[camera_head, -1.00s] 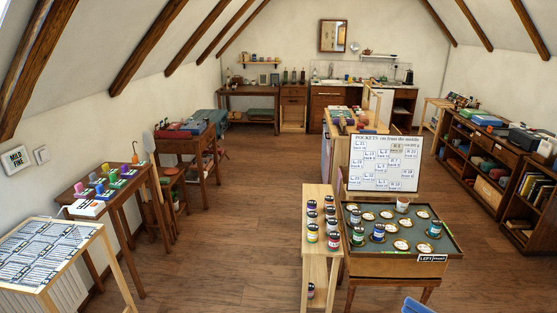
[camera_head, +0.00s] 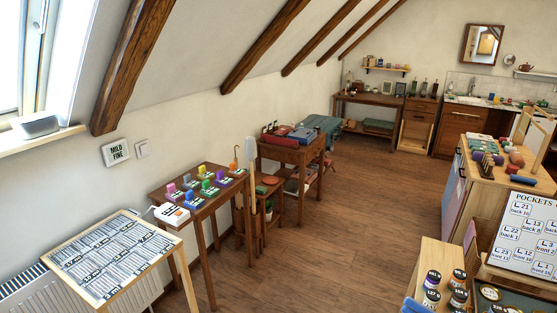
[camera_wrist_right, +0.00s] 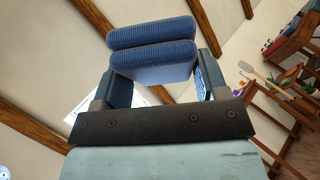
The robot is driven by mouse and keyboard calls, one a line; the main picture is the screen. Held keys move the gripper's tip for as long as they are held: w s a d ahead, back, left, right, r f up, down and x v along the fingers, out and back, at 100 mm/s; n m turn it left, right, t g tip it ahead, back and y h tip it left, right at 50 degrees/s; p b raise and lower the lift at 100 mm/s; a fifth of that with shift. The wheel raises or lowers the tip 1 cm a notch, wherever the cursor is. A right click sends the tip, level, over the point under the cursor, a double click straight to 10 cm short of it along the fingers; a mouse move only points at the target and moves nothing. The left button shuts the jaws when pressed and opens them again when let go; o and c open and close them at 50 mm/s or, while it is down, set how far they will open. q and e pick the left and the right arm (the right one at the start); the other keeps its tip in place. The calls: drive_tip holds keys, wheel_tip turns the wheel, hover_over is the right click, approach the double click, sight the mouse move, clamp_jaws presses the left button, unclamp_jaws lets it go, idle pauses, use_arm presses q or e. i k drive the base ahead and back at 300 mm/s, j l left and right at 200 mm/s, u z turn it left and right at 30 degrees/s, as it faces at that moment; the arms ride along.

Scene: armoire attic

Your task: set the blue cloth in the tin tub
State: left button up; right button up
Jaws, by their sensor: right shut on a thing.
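The blue cloth (camera_wrist_right: 152,50) is a folded, ribbed pad with two thick layers in the right wrist view. My right gripper (camera_wrist_right: 163,76) is shut on it, with one finger at each side. A bit of blue (camera_head: 415,305) at the bottom edge of the head view looks like the same cloth. A grey metal tub (camera_head: 37,127), which looks like the tin tub, stands on the window sill at the far left of the head view. Its inside is mostly hidden. The held cloth is well apart from it. My left gripper is not in view.
A narrow stand with jars (camera_head: 440,262) is at lower right. The wooden floor (camera_head: 310,240) between is clear.

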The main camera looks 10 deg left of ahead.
sight(39, 133)
drive_tip(key=i+u, duration=0.25)
drive_tip(key=u, duration=0.15)
drive_tip(key=i+u, duration=0.25)
drive_tip(key=u, duration=0.2)
drive_tip(key=i+l+u, duration=0.1)
drive_tip(key=i+u, duration=0.15)
drive_tip(key=u, duration=0.15)
drive_tip(key=i+u, duration=0.2)
drive_tip(key=u, duration=0.25)
drive_tip(key=i+u, duration=0.2)
drive_tip(key=u, duration=0.2)
drive_tip(key=i+l+u, duration=0.15)
drive_tip(key=u, duration=0.3)
